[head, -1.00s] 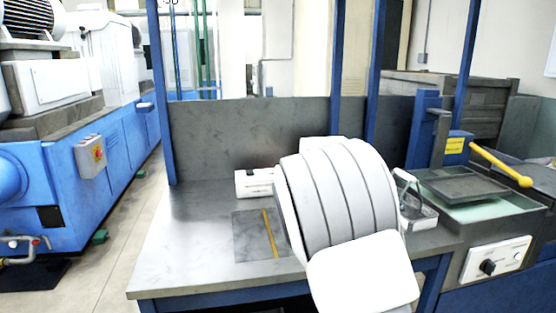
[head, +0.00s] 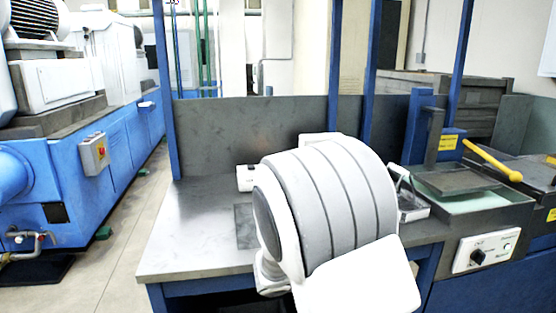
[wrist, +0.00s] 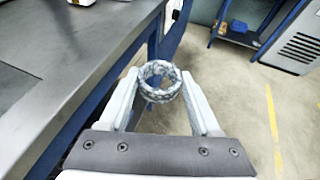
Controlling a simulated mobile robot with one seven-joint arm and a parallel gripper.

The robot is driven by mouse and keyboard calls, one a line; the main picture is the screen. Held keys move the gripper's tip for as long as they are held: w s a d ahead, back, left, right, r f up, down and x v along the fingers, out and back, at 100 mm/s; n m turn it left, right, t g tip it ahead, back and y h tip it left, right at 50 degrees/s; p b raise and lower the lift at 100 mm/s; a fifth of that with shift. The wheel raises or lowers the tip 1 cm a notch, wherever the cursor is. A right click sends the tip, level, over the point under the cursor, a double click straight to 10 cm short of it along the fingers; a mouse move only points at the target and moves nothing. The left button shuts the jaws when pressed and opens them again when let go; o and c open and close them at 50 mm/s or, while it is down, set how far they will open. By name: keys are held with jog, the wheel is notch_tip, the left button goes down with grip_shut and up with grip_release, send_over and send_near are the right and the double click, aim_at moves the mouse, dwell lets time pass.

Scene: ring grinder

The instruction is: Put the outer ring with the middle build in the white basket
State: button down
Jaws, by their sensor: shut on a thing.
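In the wrist view, my gripper (wrist: 160,88) is shut on a shiny grey metal ring (wrist: 160,68), held between the two pale fingers. The ring's open end faces the camera, and its wall looks patterned. Whether it has the middle build cannot be made out. The ring is held off the table's side, with floor showing beyond it. In the head view my arm hides the gripper and ring. A small whitish open container (head: 412,208) stands on the table's right side, partly behind my arm; it may be the white basket.
The grey table (head: 195,230) has free room on its left. A white box (head: 246,178) stands near its back. The grinder with its yellow lever (head: 492,160) is at the right. Blue posts (head: 372,80) rise behind the table.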

jog(key=s+a+f+n+t+y+p, duration=0.1)
jog(key=s+a+f+n+t, duration=0.1)
jog(key=a, duration=0.1)
notch_tip(320, 180, up, 8)
jog(key=p, duration=1.4)
jog(key=shift+f, duration=0.2)
